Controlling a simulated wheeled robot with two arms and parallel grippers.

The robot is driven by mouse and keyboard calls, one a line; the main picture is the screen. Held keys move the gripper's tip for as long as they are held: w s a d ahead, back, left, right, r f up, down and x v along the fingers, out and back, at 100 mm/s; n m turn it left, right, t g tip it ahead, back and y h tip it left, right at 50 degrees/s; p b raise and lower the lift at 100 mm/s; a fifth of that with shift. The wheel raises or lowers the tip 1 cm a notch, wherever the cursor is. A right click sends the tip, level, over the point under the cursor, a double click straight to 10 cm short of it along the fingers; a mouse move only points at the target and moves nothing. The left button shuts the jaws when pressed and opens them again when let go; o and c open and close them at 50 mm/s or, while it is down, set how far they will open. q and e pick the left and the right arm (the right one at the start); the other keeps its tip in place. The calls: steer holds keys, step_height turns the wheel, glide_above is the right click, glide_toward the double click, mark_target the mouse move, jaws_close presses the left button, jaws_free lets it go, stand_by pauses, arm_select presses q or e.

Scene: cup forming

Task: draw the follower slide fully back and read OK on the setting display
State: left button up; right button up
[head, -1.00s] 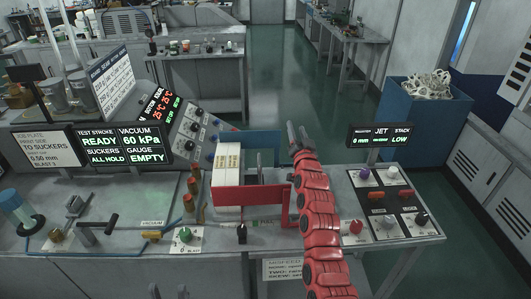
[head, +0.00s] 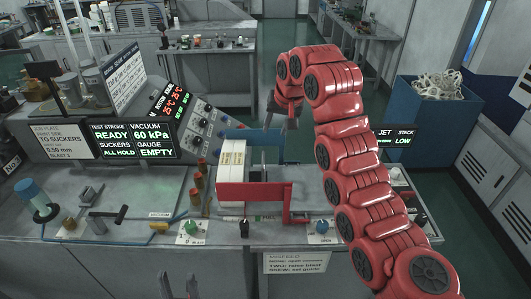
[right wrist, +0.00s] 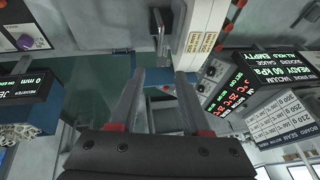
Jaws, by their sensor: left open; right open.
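A white stack of cartons or blanks (head: 231,160) stands between a red guide (head: 250,192) and a blue guide (head: 258,137). A dark upright part, maybe the follower slide (head: 257,158), stands right of the stack; I cannot be sure. My right gripper (head: 279,119) is open and empty above and behind the blue guide, its fingers pointing down. In the right wrist view its fingers (right wrist: 158,75) are apart, with the stack (right wrist: 205,25) beyond them. The display with JET and STACK LOW (head: 398,139) is partly hidden by my right arm. My left gripper (head: 178,284) is open at the bottom edge.
A left display (head: 131,142) reads READY, 60 kPa, ALL HOLD, EMPTY. A blue bin (head: 437,110) stands at right. My right arm covers much of the right panel.

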mark_target(264, 157)
steer(key=p+x, duration=0.6)
steer(key=x, duration=0.8)
steer(key=shift+w+r, duration=0.1)
steer(key=shift+w, duration=0.05)
steer(key=shift+p+x, duration=0.55)
steer(key=shift+x, duration=0.4)
steer(key=shift+d, duration=0.1)
jaws_close()
